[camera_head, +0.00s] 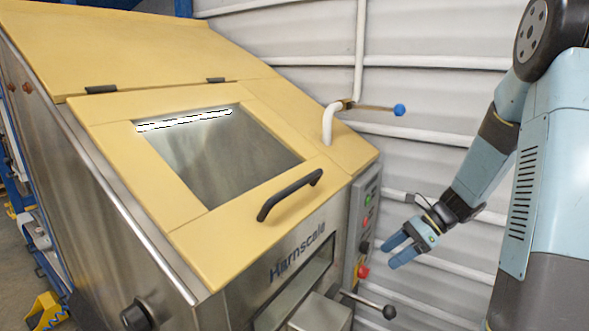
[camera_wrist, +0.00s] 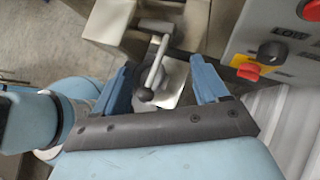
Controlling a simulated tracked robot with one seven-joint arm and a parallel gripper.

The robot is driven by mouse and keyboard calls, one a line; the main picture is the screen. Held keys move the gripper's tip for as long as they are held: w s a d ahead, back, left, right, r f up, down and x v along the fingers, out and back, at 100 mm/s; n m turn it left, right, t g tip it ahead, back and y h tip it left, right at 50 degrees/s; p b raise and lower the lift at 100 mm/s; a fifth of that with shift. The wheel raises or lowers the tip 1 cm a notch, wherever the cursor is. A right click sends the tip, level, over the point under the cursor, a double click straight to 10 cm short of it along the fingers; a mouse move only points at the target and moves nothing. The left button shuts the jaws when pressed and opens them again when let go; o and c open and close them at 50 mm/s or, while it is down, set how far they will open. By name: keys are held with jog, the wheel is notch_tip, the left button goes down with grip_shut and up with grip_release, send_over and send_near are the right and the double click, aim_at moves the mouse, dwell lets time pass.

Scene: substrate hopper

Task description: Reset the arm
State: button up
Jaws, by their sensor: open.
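My gripper (camera_head: 394,250) is at the right in the head view, in free air to the right of the hopper's control panel (camera_head: 365,222). Its blue fingers are apart with nothing between them. In the wrist view my gripper (camera_wrist: 166,85) also shows open. A lever with a dark ball knob (camera_wrist: 146,94) shows between the fingers there, beyond them, and I see no contact. The arm hangs down and bends toward the hopper from the upper right.
The steel hopper with a yellow top (camera_head: 110,125) fills the left and middle. Its lid has a window and a black handle (camera_head: 290,194). A ball-ended lever (camera_head: 388,311) sticks out low at the front. A blue-knobbed valve handle (camera_head: 399,109) is by the white corrugated wall.

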jog(key=s+a+r+n+t+h, duration=0.2)
jog(key=s+r+n+t+h, duration=0.4)
jog(key=s+r+n, duration=1.3)
jog(key=shift+s+r+n+h, duration=0.4)
jog(key=shift+r+h, duration=0.1)
jog(key=shift+h, duration=1.4)
jog(key=shift+c, duration=0.4)
